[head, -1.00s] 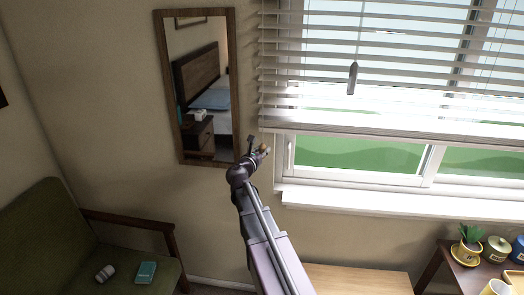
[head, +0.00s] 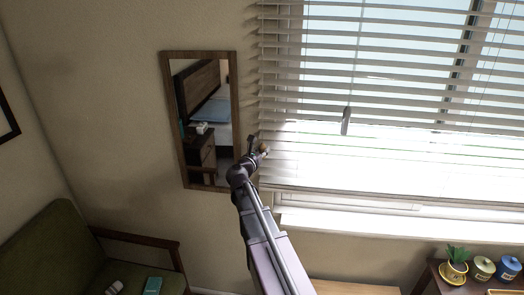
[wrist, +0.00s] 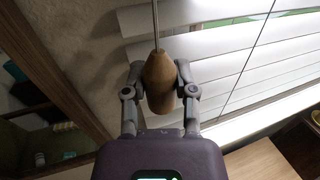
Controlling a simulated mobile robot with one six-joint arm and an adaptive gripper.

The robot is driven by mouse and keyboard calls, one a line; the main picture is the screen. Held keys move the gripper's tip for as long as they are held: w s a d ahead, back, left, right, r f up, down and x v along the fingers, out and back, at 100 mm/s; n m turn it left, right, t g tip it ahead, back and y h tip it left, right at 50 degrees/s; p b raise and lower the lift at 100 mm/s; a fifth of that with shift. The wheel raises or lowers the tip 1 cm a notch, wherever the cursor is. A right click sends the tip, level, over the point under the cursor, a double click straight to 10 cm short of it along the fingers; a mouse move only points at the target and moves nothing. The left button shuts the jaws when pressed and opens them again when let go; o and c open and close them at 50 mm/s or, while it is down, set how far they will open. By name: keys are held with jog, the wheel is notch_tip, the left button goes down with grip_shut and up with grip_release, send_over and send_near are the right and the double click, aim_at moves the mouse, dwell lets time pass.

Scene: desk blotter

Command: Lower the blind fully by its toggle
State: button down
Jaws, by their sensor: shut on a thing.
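The toggle, a tan wooden cone on a thin cord, shows in the wrist view (wrist: 160,82) between the two fingers of my gripper (wrist: 160,90). The fingers are closed on its sides. In the head view my gripper (head: 258,148) is at the blind's left edge, in front of the wall beside the mirror, with the toggle's tip (head: 265,147) just showing. The white slatted blind (head: 390,90) covers most of the window. Its bottom rail (head: 400,200) hangs a little above the sill, with a narrow strip of window frame below it.
A grey pull (head: 346,121) hangs in front of the slats. The wood-framed mirror (head: 232,110) is just left of my gripper. The white sill (head: 400,225) juts out below the blind. A green armchair (head: 60,250) and a plant pot (head: 455,268) stand lower down.

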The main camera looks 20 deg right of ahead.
aim_at(261, 147)
notch_tip(261, 147, up, 17)
jog(key=p, duration=1.6)
jog(key=shift+w, duration=0.1)
jog(key=shift+w+r, duration=0.1)
jog(key=shift+c, duration=2)
grip_release()
jog(key=shift+s+a, duration=0.1)
jog(key=shift+s, duration=0.1)
jog(key=v, duration=1.1)
jog(key=shift+s+a, duration=0.25)
jog(key=shift+a, duration=0.05)
